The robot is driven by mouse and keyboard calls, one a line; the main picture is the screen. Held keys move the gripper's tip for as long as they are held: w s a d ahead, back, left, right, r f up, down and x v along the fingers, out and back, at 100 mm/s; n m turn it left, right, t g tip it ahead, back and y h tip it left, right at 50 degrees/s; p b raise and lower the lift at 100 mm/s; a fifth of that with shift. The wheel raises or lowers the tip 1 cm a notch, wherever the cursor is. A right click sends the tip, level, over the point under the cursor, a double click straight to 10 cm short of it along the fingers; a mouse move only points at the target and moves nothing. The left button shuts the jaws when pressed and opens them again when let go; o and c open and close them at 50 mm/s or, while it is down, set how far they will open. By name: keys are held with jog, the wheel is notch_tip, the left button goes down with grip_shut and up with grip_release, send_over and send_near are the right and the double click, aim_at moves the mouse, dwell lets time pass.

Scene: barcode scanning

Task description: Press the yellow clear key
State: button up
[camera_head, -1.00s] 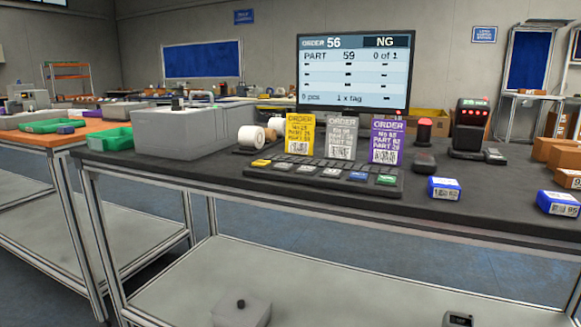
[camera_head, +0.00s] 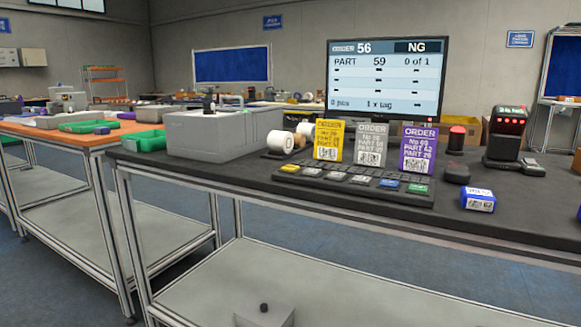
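The yellow clear key (camera_head: 290,168) is at the left end of a dark key strip (camera_head: 350,194) on the black-topped table. Several grey keys, a blue key (camera_head: 389,184) and a green key (camera_head: 418,188) follow to its right. Yellow, grey and purple order cards stand upright behind the strip; the yellow card (camera_head: 328,139) is the leftmost. The monitor (camera_head: 387,80) behind them reads ORDER 56, NG, PART 59, 0 of 1. My gripper is not in view.
A grey box (camera_head: 215,135) and white rolls (camera_head: 281,142) stand left of the strip. An orange-topped table (camera_head: 60,137) is at the left.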

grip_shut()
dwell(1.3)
